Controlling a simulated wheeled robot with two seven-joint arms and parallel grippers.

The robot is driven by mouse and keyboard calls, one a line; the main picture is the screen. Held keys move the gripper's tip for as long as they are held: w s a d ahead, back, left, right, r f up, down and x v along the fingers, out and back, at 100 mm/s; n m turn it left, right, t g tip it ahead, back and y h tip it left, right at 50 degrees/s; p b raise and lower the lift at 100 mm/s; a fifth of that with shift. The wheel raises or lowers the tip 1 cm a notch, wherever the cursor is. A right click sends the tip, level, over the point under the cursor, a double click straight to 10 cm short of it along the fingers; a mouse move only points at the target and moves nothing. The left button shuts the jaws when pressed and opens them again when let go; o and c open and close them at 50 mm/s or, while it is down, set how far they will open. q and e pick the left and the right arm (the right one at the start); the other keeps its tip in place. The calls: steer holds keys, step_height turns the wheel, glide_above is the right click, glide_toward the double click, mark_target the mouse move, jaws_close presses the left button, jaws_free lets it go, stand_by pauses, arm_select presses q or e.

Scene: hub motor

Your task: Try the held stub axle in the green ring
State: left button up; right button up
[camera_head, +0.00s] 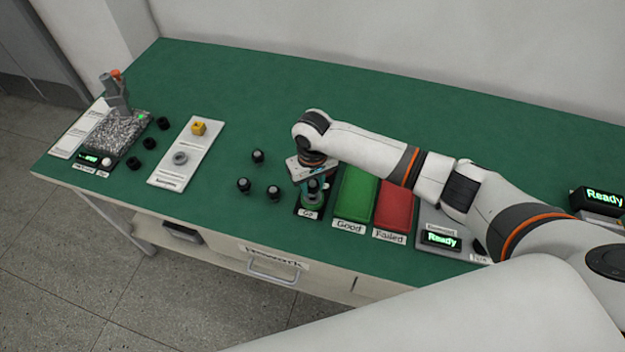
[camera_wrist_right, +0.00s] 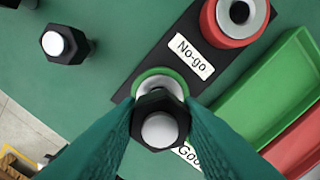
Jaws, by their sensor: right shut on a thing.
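My right gripper (camera_head: 312,184) is shut on a stub axle, a dark hexagonal piece with a silver round end. The axle (camera_wrist_right: 160,128) sits between the teal fingers in the right wrist view. The green ring (camera_head: 312,204) is on the black gauge plate, directly below the gripper. In the wrist view the green ring (camera_wrist_right: 152,76) is partly covered by the axle's head, so I cannot tell whether the axle is inside the ring or just above it. The red No-go ring (camera_wrist_right: 233,32) is on the same plate. My left gripper is not in view.
Three other stub axles, one of them here (camera_head: 258,156), stand left of the gauge. The green Good tray (camera_head: 356,192) and red Failed tray (camera_head: 394,208) lie to its right. A white board (camera_head: 168,172) with a yellow part (camera_head: 199,128) and grey ring (camera_head: 180,158) is further left.

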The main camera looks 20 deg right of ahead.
steer(key=shift+f, duration=0.1)
stand_by(0.4)
steer(key=shift+p, duration=1.45)
stand_by(1.2)
steer(key=shift+f+b, duration=0.3)
steer(key=shift+f, duration=0.3)
stand_by(1.7)
steer(key=shift+r, duration=0.1)
steer(key=shift+r+p, duration=0.6)
steer(key=shift+p, duration=0.3)
steer(key=shift+r, duration=0.1)
steer(key=shift+a, duration=0.1)
